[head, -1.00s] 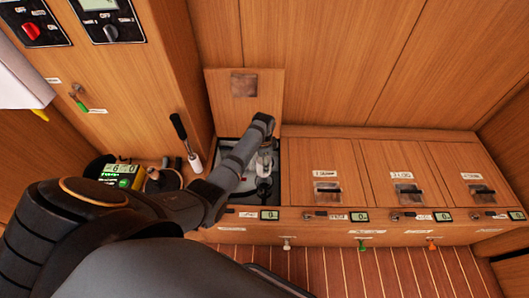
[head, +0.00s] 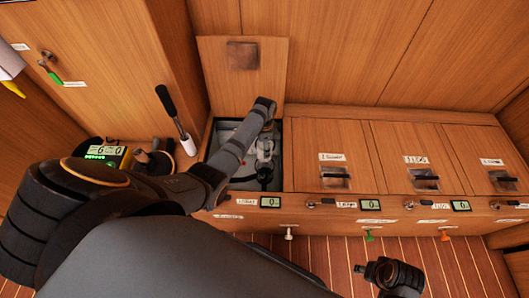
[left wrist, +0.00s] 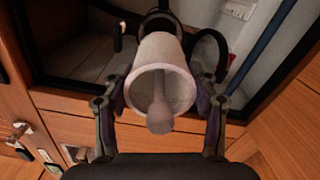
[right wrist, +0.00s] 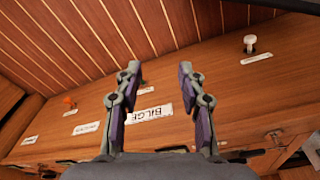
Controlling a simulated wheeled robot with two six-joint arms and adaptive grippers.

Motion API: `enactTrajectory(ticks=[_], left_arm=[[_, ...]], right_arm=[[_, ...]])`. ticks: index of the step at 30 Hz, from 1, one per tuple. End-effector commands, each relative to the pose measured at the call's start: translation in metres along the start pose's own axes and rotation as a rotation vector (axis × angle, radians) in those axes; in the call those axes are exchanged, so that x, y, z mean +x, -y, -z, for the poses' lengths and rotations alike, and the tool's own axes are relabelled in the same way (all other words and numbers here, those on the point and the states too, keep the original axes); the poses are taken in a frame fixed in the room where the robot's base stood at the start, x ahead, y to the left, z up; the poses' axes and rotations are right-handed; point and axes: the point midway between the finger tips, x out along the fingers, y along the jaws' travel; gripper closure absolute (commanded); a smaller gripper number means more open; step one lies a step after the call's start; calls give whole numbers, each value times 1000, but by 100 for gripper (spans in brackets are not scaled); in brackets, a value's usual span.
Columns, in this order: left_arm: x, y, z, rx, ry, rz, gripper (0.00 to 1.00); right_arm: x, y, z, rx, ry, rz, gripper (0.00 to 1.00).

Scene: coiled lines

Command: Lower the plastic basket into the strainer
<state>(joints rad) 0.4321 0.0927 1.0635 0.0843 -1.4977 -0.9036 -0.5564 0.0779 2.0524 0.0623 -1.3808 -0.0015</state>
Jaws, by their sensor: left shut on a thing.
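The plastic basket (left wrist: 166,52) is a whitish, open-mouthed cup with a stem inside. My left gripper (left wrist: 163,92) is shut on it, one finger at each side. The dark round strainer (left wrist: 159,20) lies just past the basket's far end in the left wrist view. I cannot tell whether that end is inside it. In the head view my left arm reaches over the open locker, and the gripper (head: 265,148) is small and partly hidden there. My right gripper (right wrist: 156,88) is open and empty, and it also shows low in the head view (head: 388,274).
The open locker (head: 213,168) has its lid (head: 241,75) raised behind. Dark hoses (left wrist: 209,48) curve beside the strainer. Closed lids (head: 333,150) lie to the right. A black-handled tool (head: 173,112) stands left of the locker. Small knobs (head: 368,235) line the front below.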

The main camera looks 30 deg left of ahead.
Motion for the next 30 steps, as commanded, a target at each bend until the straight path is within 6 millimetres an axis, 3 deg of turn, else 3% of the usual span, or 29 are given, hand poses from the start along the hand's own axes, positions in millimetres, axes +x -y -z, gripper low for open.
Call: enactTrajectory(ticks=[4,10,21,30], left_arm=[[11,0,0,0,-1,1,79],[11,0,0,0,0,1,79],[48,0,0,0,0,1,79],[66,0,0,0,-1,1,79]], right_arm=[[-23,5,0,-7,0,9,60],[-29,6,0,-8,-1,12,60],[6,22,4,-9,-161,71,60],[29,32,9,6,-296,108,60]])
